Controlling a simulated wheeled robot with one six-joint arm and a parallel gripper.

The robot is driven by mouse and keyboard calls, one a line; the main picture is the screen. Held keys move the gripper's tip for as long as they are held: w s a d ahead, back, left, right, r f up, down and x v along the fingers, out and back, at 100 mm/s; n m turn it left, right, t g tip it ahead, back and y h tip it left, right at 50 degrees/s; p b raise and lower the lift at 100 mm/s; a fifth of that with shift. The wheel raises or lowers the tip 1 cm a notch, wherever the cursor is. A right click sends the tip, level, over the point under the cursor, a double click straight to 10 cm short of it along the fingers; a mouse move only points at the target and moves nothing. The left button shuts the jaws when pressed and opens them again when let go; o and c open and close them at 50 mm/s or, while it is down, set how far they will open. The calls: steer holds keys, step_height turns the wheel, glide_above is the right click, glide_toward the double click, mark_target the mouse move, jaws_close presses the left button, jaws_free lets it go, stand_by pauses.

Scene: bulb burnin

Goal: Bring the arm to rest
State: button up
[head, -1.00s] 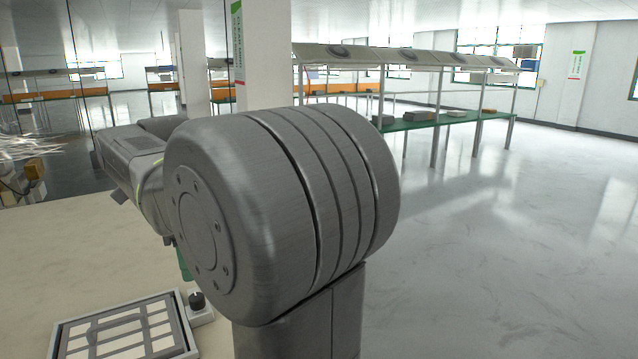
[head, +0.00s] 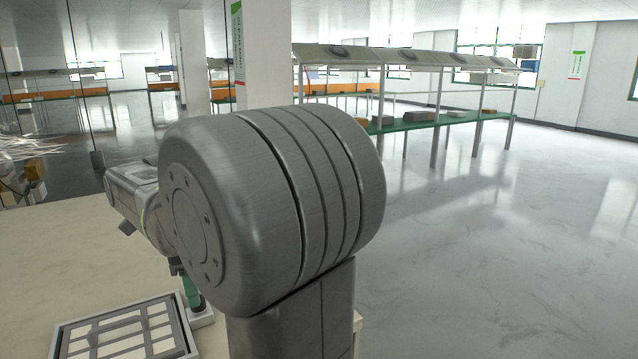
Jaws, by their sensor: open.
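My arm fills the middle of the head view, with a large grey ribbed joint in front and the wrist behind it at the left. The rest of the gripper is hidden behind the arm joint. I see nothing held in the part that shows.
A framed panel (head: 186,340) with a grid of pale cells lies on the cream table (head: 60,245) at the lower left. A long green-topped bench (head: 425,122) with boxes stands at the back right. The floor (head: 500,240) on the right is clear.

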step_height(320, 180, down, 2)
steer(key=shift+f, duration=0.4)
steer(key=n+b, duration=0.1)
steer(key=n, duration=0.4)
steer(key=n+b, duration=0.2)
steer(key=n, duration=0.2)
steer(key=shift+n, duration=0.3)
steer(key=n+b, duration=0.3)
steer(key=n, duration=0.2)
steer(key=shift+r+n+b, duration=0.1)
steer(key=shift+n+b, duration=0.65)
steer(key=shift+n, duration=0.95)
